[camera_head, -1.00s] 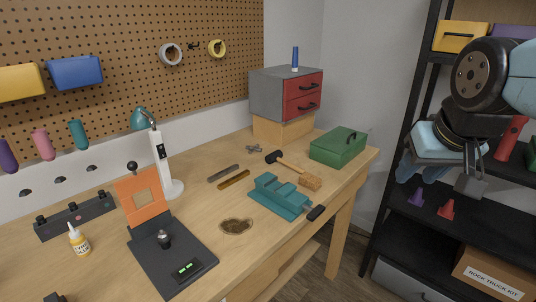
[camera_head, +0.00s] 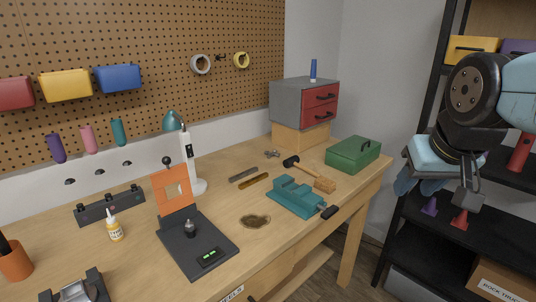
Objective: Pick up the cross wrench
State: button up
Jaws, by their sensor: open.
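A small grey metal piece (camera_head: 272,154) lies on the workbench near the foot of the drawer cabinet. It looks like the cross wrench, but it is too small here to be certain. My gripper (camera_head: 467,198) hangs at the right, in front of the dark shelf and well away from the bench. It is open, and I see nothing held in it.
A mallet (camera_head: 308,172), a teal vise (camera_head: 298,198) and a green toolbox (camera_head: 353,155) stand near the bench's right end. Two bars (camera_head: 254,181) lie left of the mallet.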

aim_at(269, 153)
jog(key=i, duration=1.3)
jog(key=z, duration=0.1)
